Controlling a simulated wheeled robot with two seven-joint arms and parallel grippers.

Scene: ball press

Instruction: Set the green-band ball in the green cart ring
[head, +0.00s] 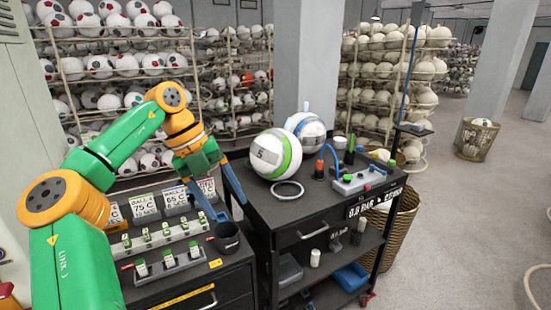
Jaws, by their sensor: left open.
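The green-band ball (272,157), white and grey with a bright green stripe, is at the left part of the black cart top (320,212). Its underside is hidden, so I cannot tell whether a ring is under it. A pale ring (287,197) lies on the cart just in front of it; no green shows on this ring. My left gripper (232,209) is open and empty, fingers pointing down, left of the ball and apart from it, near the gap between cart and bench. My right gripper is not in view.
A blue-band ball (309,129) stands right behind the green-band ball. The bench (235,262) holds a black cup (227,237) and small vials. A wicker basket (402,222) stands right of the cart.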

